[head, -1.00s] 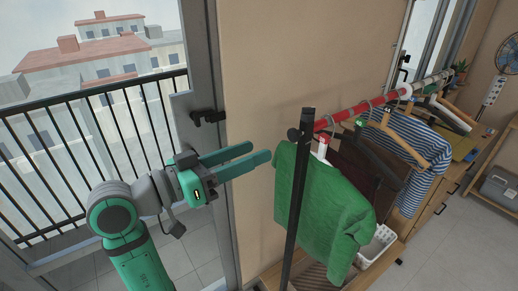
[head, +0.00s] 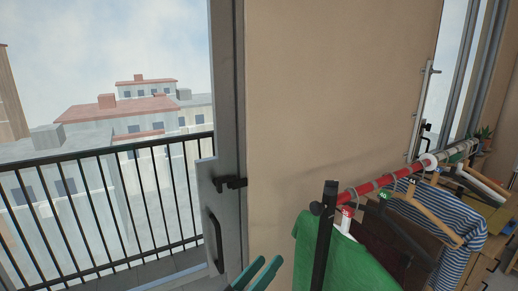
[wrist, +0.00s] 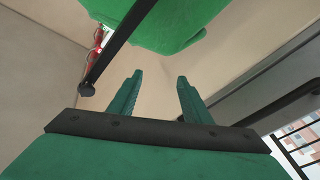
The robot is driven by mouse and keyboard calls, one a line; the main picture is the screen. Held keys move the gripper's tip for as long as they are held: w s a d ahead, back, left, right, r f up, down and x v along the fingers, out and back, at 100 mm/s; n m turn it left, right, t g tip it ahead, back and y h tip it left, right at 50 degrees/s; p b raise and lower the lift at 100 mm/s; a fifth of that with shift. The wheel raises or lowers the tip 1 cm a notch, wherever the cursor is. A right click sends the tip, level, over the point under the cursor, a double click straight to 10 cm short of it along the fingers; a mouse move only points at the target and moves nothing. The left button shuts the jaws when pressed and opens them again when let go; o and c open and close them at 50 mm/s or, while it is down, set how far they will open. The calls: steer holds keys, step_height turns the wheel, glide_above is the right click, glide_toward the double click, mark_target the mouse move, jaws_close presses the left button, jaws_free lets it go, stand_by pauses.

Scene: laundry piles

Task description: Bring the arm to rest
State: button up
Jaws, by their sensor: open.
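My gripper (head: 258,274) shows only by its green fingers at the bottom edge of the head view, left of the green garment (head: 333,262). The rest of my arm is out of that view. In the wrist view my gripper (wrist: 158,98) has its two fingers spread apart with nothing between them. The green garment also shows at the top of the wrist view (wrist: 160,22), beyond the fingertips and apart from them.
A clothes rack with a black post (head: 324,232) and red rail (head: 368,188) carries several garments, including a striped shirt (head: 448,217). A beige wall (head: 335,90) stands behind it. A grey-framed balcony door (head: 229,130) and black railing (head: 110,205) are at left.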

steer(key=s+a+f+n+y, duration=0.1)
steer(key=s+f+n+y, duration=0.35)
steer(key=f, duration=0.75)
steer(key=s+a+f+n+y, duration=0.15)
steer(key=s+f+y, duration=0.35)
steer(key=s+f, duration=0.55)
steer(key=s+f+m+y, duration=0.1)
steer(key=s+m, duration=0.1)
steer(key=s, duration=1)
steer(key=s+d+f+m+y, duration=0.1)
steer(key=s+m, duration=0.2)
steer(key=s, duration=0.9)
steer(key=shift+f+m, duration=0.3)
steer(key=shift+f, duration=0.1)
steer(key=shift+s+d, duration=0.1)
